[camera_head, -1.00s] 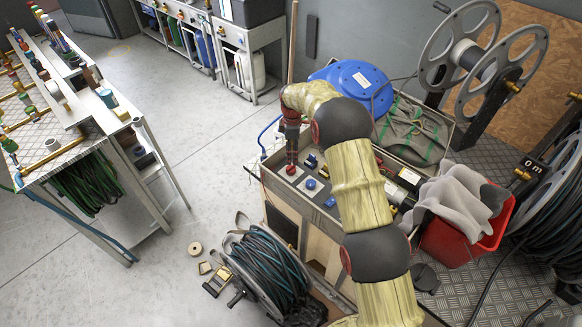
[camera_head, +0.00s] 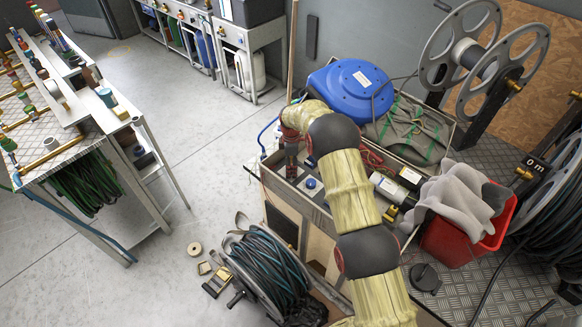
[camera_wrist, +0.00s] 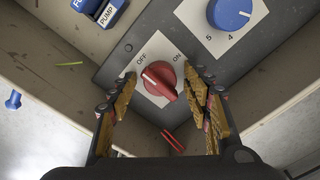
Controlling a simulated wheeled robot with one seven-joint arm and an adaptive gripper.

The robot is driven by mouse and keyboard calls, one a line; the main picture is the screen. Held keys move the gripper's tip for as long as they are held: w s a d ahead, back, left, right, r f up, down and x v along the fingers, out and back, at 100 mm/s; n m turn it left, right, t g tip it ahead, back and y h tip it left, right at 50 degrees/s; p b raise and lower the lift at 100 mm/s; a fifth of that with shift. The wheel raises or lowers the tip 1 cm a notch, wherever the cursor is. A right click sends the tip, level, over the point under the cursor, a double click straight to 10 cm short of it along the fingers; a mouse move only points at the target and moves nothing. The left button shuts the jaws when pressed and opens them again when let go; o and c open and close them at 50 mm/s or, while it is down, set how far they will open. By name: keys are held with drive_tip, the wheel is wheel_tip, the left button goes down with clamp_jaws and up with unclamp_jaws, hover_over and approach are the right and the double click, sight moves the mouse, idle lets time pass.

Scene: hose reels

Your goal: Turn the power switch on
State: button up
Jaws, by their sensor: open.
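The power switch is a red rotary knob (camera_wrist: 159,82) on a white plate marked OFF and ON, on a dark grey panel (camera_wrist: 122,62). Its white pointer line lies toward the upper left, on the OFF side. My gripper (camera_wrist: 160,88) is open, with one finger left and one right of the red knob. I cannot tell whether either finger touches it. In the head view my gripper (camera_head: 291,168) is over the panel end of the workbench box and hides the red knob.
A blue dial (camera_wrist: 230,13) with numbers sits close to the upper right of the knob. Blue switches (camera_wrist: 100,10), one marked PUMP, are at the upper left. A blue hose reel (camera_head: 358,88) and a red bucket (camera_head: 468,240) with grey cloth stand near my arm.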

drive_tip(key=shift+c, duration=0.3)
drive_tip(key=c, duration=1.1)
drive_tip(key=m, duration=0.4)
drive_tip(key=shift+w+r+m+b, duration=0.1)
drive_tip(key=shift+m+b, duration=0.2)
drive_tip(key=m, duration=0.4)
drive_tip(key=shift+m, duration=0.3)
drive_tip(key=m, duration=0.4)
drive_tip(key=shift+b, duration=0.35)
drive_tip(key=shift+m, duration=2.4)
drive_tip(key=shift+o, duration=0.2)
drive_tip(key=o, duration=1.1)
